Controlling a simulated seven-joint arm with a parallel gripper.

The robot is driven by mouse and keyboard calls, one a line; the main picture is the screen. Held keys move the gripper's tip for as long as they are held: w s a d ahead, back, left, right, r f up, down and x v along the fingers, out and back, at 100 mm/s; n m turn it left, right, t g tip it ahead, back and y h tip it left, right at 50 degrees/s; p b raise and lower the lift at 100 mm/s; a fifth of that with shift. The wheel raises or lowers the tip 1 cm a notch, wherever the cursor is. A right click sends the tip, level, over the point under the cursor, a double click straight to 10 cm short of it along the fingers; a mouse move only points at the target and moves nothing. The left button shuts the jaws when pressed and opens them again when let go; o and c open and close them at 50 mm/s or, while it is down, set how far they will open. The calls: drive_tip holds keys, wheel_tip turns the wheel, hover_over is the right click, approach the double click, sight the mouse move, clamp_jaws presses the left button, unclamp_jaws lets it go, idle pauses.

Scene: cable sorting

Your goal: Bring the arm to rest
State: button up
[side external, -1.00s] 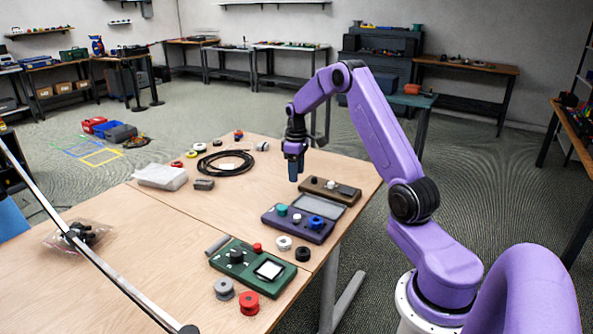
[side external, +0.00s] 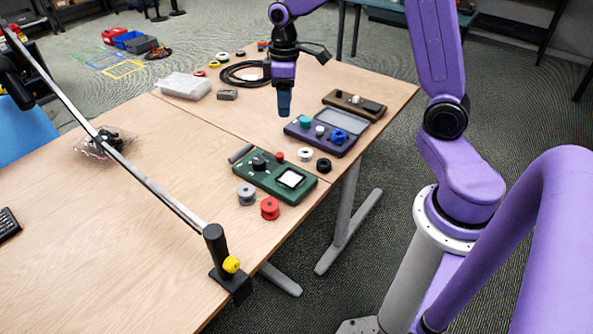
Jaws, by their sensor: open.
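My gripper (side external: 284,104) points straight down over the wooden table, left of the purple box. It is open, and I see nothing held in it. The fingers overlap from this side, so the gap between them is hidden. The fingertips appear to be above the table top, but their exact height cannot be told. My purple arm reaches in from the right, and its upper part is cut off by the top edge of the picture.
Near my gripper are a purple box (side external: 309,142), a green box (side external: 262,176), a brown box (side external: 371,109), a black cable coil (side external: 232,79) and several small spools. A slanted rail on a black post (side external: 216,252) crosses the left. The table's front left (side external: 110,240) is clear.

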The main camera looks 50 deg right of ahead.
drive_tip(key=s+a+r+n, duration=0.2)
drive_tip(key=s+a+n, duration=0.1)
drive_tip(key=s+a, duration=0.75)
drive_tip(key=s+d+n, duration=0.1)
drive_tip(key=s+n, duration=0.1)
drive_tip(key=s, duration=1.5)
drive_tip(key=shift+d+n, duration=0.35)
drive_tip(key=shift+n, duration=0.05)
